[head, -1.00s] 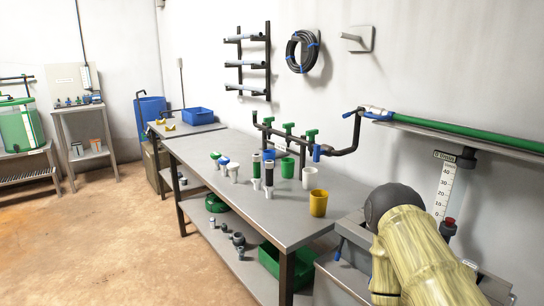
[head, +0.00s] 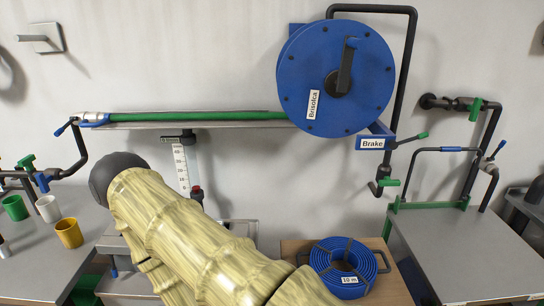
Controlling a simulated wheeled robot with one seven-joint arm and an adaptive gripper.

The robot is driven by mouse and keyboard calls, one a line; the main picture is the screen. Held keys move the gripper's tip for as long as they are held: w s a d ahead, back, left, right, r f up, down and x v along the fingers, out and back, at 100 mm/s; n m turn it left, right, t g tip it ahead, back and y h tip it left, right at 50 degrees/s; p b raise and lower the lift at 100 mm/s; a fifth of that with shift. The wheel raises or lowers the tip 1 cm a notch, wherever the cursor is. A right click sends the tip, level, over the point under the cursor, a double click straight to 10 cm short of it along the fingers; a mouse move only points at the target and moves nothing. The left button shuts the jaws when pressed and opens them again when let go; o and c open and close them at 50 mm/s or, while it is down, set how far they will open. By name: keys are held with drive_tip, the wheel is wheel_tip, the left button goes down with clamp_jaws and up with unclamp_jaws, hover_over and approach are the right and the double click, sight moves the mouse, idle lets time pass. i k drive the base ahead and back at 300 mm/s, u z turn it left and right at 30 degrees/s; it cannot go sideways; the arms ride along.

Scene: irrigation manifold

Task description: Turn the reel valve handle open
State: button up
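A big blue hose reel (head: 365,85) with a dark crank hangs on the wall, right of centre in the head view. A dark pipe arches over it and comes down on its right. A small green handle (head: 388,182) sits at the lower end of that pipe, below the reel. A lever with a green tip (head: 421,136) sticks out beside the "Brake" label (head: 373,143). No label marks which handle is the reel valve's. My gripper is out of view.
A blue hose coil (head: 343,268) lies on a wooden surface below the reel. A grey bench (head: 455,250) with pipework stands at right. A green pipe (head: 200,116) runs along the wall shelf. A yellow cup (head: 69,233) stands on the left bench. The wall space below the reel is fairly clear.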

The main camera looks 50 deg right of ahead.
sight(386, 181)
drive_tip(key=z, duration=2.55)
drive_tip(key=k, duration=0.45)
drive_tip(key=z, duration=0.95)
drive_tip(key=i, duration=0.7)
drive_tip(key=u, duration=1.15)
